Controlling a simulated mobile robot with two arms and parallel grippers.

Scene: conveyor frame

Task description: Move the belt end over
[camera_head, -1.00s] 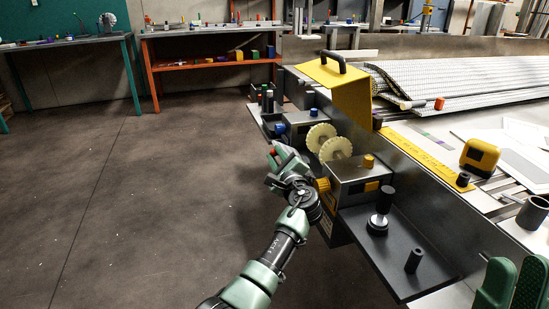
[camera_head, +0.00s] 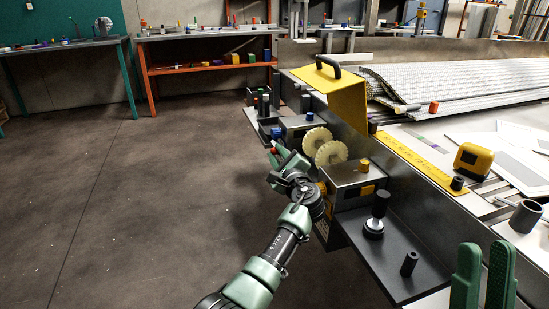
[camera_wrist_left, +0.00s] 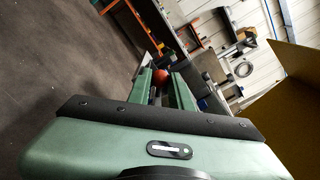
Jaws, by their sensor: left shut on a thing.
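The belt (camera_head: 450,82) is a pale, ribbed, layered band lying on the conveyor frame at the upper right, and its near-left end (camera_head: 372,82) is beside the yellow guard. My left gripper (camera_head: 275,153) is at the frame's left side, beside two cream toothed wheels (camera_head: 330,152). It is shut on a small red-orange knob, which shows between the green fingers in the left wrist view (camera_wrist_left: 160,77). My right gripper (camera_head: 484,272) shows as two green ridged fingers at the bottom right, apart and with nothing seen between them. It is away from the belt.
A yellow guard with a black handle (camera_head: 338,90) stands between the left gripper and the belt. A yellow ruler (camera_head: 425,162), tape measure (camera_head: 473,161) and grey tube (camera_head: 525,216) lie on the frame. A dark side shelf (camera_head: 400,262) bears a black-knobbed post. Open floor lies left.

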